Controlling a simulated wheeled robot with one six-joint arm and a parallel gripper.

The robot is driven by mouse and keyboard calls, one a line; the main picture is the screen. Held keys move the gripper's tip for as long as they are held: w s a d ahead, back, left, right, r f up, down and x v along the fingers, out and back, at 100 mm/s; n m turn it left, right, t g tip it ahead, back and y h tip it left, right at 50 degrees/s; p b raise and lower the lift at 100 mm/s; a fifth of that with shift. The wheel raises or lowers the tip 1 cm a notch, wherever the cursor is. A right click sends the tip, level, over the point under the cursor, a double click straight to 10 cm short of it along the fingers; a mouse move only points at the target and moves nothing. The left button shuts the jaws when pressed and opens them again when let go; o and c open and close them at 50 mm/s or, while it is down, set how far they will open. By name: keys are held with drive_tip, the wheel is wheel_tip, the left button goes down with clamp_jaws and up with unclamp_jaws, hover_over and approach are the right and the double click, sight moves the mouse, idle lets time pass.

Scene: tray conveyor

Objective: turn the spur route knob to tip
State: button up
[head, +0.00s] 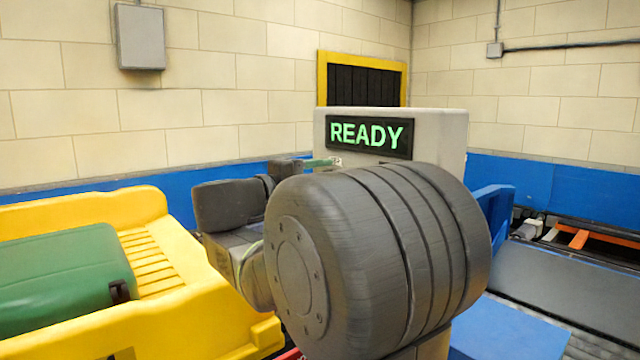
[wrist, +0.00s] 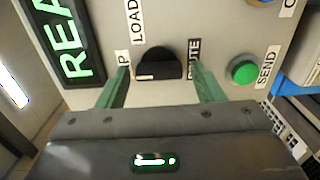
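The route knob (wrist: 158,64) is a black half-round knob on the grey console (head: 440,130). In the wrist view a small pale mark shows at its lower left; I cannot tell for certain which setting it points to. Labels read LOAD above left, a partly hidden one ending in P at left, and ROUTE at right. My gripper (wrist: 160,78) is open, with one green finger on each side of the knob and gaps between. Touching is not visible. In the head view my arm hides the knob and most of the gripper.
A green button (wrist: 243,71) labelled SEND sits right of the knob, with part of a blue control above it. The display (head: 370,136) reads READY. A yellow tray (head: 190,318) holding a green case (head: 65,275) is at left; a dark conveyor (head: 570,285) is at right.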

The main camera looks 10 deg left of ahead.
idle(0.3)
drive_tip(key=v, duration=1.3)
drive_tip(key=shift+s+a+b, duration=0.25)
drive_tip(key=shift+s+b, duration=0.05)
drive_tip(key=x, duration=1.4)
drive_tip(key=shift+p, duration=0.3)
drive_tip(key=shift+s+a, duration=0.15)
drive_tip(key=shift+s, duration=0.05)
drive_tip(key=v, duration=1.4)
drive_tip(key=w+d+m+b, duration=0.5)
drive_tip(key=w+d+m, duration=0.2)
drive_tip(key=m, duration=0.5)
drive_tip(key=shift+w+d+r, duration=0.25)
drive_tip(key=shift+w, duration=0.95)
